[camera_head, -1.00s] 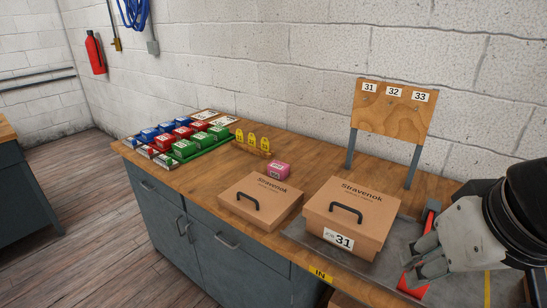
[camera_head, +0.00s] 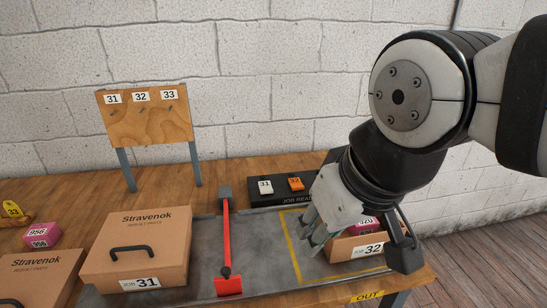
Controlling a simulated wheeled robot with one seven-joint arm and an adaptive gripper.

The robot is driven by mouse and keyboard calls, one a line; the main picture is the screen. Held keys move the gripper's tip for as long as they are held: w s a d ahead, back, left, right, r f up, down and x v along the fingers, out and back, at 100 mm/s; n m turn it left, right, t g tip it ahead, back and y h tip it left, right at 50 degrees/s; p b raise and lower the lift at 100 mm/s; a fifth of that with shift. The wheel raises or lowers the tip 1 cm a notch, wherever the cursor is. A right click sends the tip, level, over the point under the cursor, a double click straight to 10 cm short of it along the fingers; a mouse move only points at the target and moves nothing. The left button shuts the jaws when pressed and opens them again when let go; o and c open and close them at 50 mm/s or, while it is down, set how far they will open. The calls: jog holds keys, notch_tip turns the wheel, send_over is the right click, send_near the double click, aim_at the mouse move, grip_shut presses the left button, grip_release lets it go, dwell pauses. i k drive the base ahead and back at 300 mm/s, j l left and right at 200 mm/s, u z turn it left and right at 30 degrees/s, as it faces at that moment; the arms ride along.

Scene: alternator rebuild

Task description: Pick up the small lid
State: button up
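The small cardboard lid (camera_head: 40,276), marked Stravenok and with a black handle, lies on the wooden bench at the lower left, partly cut off by the picture edge. My gripper (camera_head: 317,243) is far to its right, pointing down at the left side of an open cardboard box labelled 32 (camera_head: 345,254). A pink part box (camera_head: 367,228) shows in or just above that box, partly hidden by my gripper.
A larger closed box, labelled 31 (camera_head: 138,250), stands between the lid and a red-handled tool (camera_head: 227,235) on the grey mat. A pink box (camera_head: 41,236) sits behind the lid. A number board (camera_head: 146,120) and a black tag tray (camera_head: 262,200) stand farther back.

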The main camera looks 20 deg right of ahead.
aim_at(46, 279)
jog(key=z, duration=0.8)
jog(key=u, duration=2)
